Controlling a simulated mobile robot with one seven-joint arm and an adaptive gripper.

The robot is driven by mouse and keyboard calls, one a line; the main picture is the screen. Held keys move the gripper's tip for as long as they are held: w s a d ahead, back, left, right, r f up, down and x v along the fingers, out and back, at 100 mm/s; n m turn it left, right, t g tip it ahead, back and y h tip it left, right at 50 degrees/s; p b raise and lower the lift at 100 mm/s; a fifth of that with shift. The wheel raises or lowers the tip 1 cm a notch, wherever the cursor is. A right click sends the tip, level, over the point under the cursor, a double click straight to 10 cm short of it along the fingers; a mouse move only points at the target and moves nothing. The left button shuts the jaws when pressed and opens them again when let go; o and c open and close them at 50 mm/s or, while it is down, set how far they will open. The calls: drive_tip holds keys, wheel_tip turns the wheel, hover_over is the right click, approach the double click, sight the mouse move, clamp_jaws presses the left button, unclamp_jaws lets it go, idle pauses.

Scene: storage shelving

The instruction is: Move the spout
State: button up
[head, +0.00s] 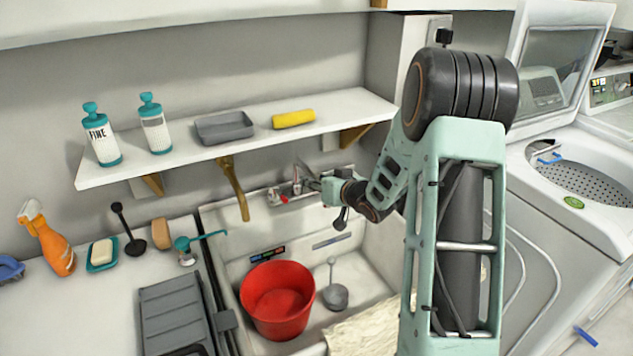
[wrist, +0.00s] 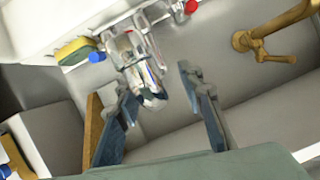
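The chrome faucet (head: 296,187) is on the wall at the back of the sink, with a red-marked handle. Its spout shows in the wrist view (wrist: 152,92) as a shiny chrome tube, its end pointing into the space between my fingers. My gripper (head: 318,186) is just right of the faucet in the head view. In the wrist view my gripper (wrist: 165,108) has its two dark blue fingers spread apart, one on each side of the spout's end. I cannot tell whether either finger touches it.
A red bucket (head: 278,300) and grey scoop (head: 335,297) stand in the sink. The counter left holds a spray bottle (head: 47,240) and soap (head: 102,254).

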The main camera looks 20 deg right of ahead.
clamp_jaws()
drive_tip(key=shift+a, duration=0.1)
idle(0.4)
